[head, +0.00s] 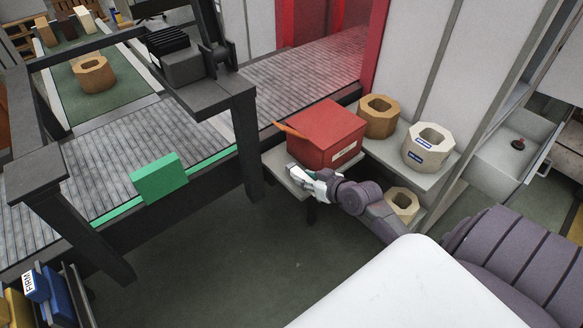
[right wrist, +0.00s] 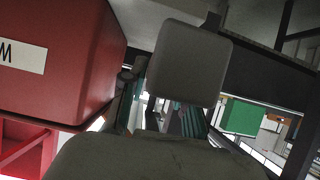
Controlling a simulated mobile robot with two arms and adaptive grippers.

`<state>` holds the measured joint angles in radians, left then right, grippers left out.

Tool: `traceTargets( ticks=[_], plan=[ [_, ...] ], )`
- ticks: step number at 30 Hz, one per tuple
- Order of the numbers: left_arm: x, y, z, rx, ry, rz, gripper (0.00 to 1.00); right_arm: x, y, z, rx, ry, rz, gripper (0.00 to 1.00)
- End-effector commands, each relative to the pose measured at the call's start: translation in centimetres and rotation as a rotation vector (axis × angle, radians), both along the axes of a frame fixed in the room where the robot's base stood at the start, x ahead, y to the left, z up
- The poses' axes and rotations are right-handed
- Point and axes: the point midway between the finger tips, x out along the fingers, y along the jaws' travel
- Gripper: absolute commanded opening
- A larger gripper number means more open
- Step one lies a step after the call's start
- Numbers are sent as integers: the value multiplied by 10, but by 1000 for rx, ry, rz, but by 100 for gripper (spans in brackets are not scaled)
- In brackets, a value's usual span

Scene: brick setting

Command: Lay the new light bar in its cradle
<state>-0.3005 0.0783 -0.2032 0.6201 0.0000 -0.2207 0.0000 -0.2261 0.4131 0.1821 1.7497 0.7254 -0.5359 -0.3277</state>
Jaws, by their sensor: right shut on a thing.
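My right gripper (head: 304,178) is low in front of the red box, at the edge of a small light-grey stand. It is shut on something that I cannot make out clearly. In the right wrist view a grey rounded block (right wrist: 188,62) and a large dark shape crowd the middle, and I cannot tell whether either is the held thing. I cannot pick out the light bar or its cradle for certain. A green strip (head: 222,155) runs along the conveyor's near edge, and a green block (head: 158,179) sits against that edge. My left gripper is not in view.
The red box (head: 326,128) with a white label is close beside my right gripper. It also shows in the right wrist view (right wrist: 60,85). Octagonal rings, tan (head: 367,124) and cream (head: 417,158), stand to its right. A dark frame (head: 247,140) straddles the conveyor. The floor in front is clear.

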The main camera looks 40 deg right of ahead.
Motion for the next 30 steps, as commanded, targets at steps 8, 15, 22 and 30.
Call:
traceTargets(
  ticks=[8, 15, 22, 30],
  plan=[
    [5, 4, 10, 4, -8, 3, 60, 64, 5, 2, 2, -2, -1, 0],
    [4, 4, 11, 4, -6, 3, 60, 74, 6, -11, 2, 4, 0, 0],
    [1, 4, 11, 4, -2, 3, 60, 74, 5, -35, 1, 0, 0, 0],
    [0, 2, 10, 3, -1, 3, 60, 73, 6, -36, 0, 1, 0, 0]
  ],
)
